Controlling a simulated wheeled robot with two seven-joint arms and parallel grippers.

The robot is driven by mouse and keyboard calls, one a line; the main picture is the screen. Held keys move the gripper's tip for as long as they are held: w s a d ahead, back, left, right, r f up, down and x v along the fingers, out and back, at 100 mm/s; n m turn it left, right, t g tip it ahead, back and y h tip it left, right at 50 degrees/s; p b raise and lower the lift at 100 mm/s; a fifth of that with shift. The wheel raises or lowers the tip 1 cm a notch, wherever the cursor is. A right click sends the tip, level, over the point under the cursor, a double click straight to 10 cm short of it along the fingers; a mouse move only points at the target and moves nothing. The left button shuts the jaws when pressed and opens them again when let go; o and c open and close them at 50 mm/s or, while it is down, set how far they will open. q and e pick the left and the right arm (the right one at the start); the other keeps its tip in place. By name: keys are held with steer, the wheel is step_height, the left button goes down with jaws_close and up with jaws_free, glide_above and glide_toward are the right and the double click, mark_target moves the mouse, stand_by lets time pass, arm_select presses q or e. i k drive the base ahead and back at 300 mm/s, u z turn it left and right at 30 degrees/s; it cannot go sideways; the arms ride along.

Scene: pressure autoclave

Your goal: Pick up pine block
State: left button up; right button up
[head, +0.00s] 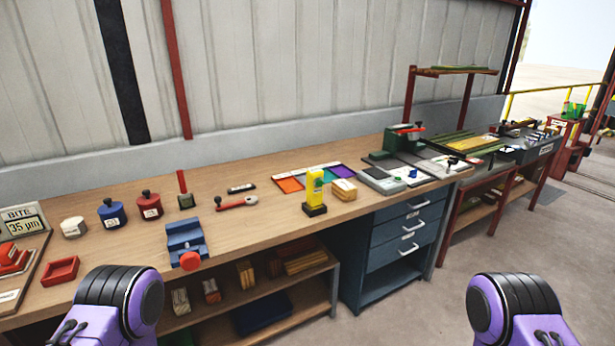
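A pale, wood-coloured block (344,189) sits on the workbench top, right of a yellow upright device with a black base. More wooden blocks stand on the shelf under the bench: one pale block (181,301), one reddish-brown block (211,290) and one tan block (246,275). I cannot tell from their look which of these is the pine block. Purple and black parts of my two arms show at the bottom left and bottom right. Neither gripper's fingers are in view.
The wooden bench (250,172) runs along the wall. A blue vise (186,240) is at its front edge; the yellow device (314,190) stands farther right. Blue drawers (402,235) stand below. Stacked planks (305,262) lie on the lower shelf. Floor at right is clear.

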mark_target(343, 190)
steer(key=u, duration=0.2)
steer(key=i, duration=1.1)
steer(key=z, duration=0.2)
